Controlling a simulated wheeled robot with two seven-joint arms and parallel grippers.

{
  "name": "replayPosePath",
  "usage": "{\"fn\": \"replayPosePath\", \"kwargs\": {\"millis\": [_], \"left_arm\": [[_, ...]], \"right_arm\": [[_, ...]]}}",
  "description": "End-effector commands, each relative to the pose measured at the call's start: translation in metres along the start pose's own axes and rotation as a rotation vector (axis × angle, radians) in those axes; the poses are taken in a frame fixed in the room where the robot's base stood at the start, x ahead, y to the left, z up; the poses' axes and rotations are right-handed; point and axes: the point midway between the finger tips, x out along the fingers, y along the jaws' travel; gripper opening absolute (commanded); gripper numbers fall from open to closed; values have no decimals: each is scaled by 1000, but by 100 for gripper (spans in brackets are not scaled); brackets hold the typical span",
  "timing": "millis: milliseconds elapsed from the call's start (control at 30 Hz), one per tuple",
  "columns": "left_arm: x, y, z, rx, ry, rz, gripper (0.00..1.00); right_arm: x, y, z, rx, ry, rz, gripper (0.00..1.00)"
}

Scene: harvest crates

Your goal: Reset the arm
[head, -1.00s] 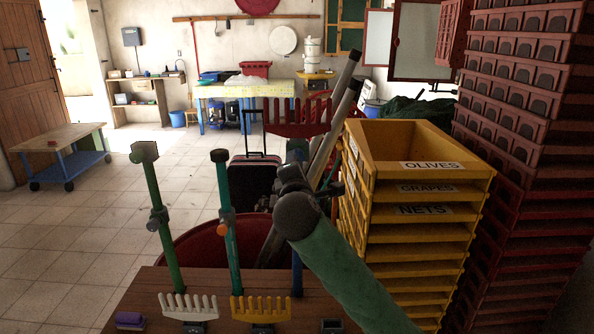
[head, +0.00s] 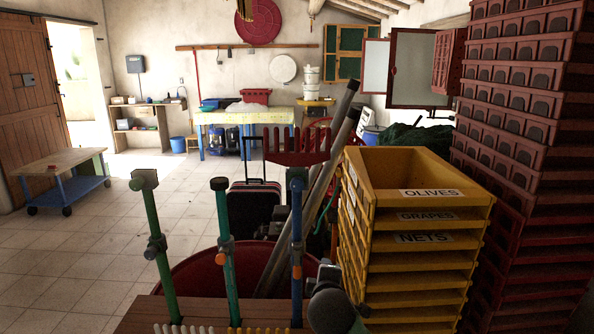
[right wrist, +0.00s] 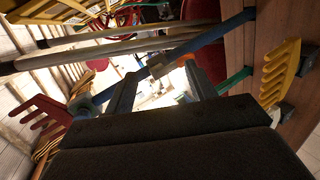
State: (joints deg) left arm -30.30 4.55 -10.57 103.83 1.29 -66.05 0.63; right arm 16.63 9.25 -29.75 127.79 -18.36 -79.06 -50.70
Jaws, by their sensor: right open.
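My right arm shows at the bottom of the head view, with its dark rounded joint low beside the yellow crates. In the right wrist view my right gripper (right wrist: 163,74) has its two dark fingers spread apart with nothing held. A blue pole (head: 297,240) stands at the bench with a red rake head (head: 297,146) near its top. In the right wrist view the blue pole (right wrist: 225,27) crosses just beyond the fingertips; whether it touches them I cannot tell. The red rake head (right wrist: 40,115) shows at left there. My left gripper is out of view.
A green pole (head: 158,245) and a teal pole (head: 225,250) stand at the wooden bench (head: 140,318). Stacked yellow crates (head: 415,255) and tall red crates (head: 515,140) crowd the right. Open tiled floor (head: 70,255) lies left.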

Motion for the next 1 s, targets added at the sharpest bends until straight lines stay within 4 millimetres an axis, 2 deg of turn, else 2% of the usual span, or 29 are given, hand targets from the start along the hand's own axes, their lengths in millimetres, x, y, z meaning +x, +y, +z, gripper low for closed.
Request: {"fn": "replayPosePath", "kwargs": {"millis": [33, 100, 467, 700, 1000], "left_arm": [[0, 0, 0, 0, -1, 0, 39], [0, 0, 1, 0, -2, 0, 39], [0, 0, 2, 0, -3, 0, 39], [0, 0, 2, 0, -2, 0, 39], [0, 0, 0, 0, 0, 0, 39]], "right_arm": [[-2, -20, 10, 46, -9, -39, 55], [-7, -43, 22, 115, -20, -86, 55], [-45, -162, 87, 462, -129, -317, 55], [-87, -234, 128, 681, -242, -450, 55], [-152, -311, 175, 930, -419, -583, 55]]}}
